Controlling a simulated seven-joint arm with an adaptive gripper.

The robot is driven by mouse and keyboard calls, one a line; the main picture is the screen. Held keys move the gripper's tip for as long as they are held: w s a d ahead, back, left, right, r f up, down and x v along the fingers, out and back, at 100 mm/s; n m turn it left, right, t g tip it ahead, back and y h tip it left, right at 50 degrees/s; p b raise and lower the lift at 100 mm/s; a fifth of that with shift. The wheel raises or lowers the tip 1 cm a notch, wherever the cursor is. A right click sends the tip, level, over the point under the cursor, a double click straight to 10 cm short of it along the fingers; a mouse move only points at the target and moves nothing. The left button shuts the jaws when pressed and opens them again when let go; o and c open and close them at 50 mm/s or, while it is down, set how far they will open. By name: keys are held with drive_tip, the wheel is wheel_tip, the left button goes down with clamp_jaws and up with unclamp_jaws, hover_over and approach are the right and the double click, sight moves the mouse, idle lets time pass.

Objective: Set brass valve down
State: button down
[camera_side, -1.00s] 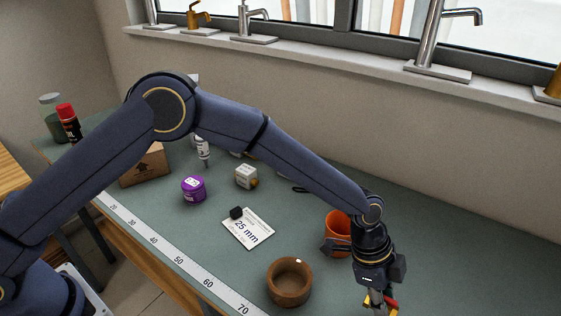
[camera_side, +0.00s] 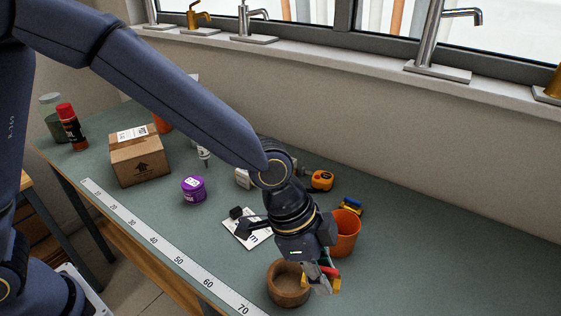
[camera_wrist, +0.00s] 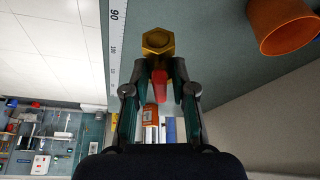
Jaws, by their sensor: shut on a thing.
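My gripper (camera_wrist: 160,70) is shut on the brass valve (camera_wrist: 158,42), which has a gold hexagonal end and a red handle in the wrist view. In the side view my gripper (camera_side: 319,280) hangs over the right side of a brown wooden bowl (camera_side: 277,291). The valve's red handle (camera_side: 331,271) shows there between the fingers, and most of its brass body is hidden. I cannot tell its exact height over the bench.
An orange pot (camera_side: 347,240) stands just behind my gripper, also in the wrist view (camera_wrist: 283,28). The bench at right is clear.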

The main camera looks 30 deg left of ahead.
drive_tip(key=w+a+n+t+y, duration=0.1)
drive_tip(key=w+a+n+t, duration=0.1)
drive_tip(key=w+n, duration=0.45)
drive_tip(key=m, duration=0.2)
hover_over(386, 265)
drive_tip(key=s+a, duration=0.1)
drive_tip(key=shift+n, duration=0.25)
wheel_tip(386, 265, down, 10)
drive_tip(key=shift+a+r, duration=0.1)
drive_tip(key=shift+r, duration=0.1)
drive_tip(key=shift+f, duration=1.65)
drive_tip(key=shift+f, duration=0.1)
drive_tip(key=c, duration=0.9)
unclamp_jaws()
drive_tip(key=shift+c, duration=0.2)
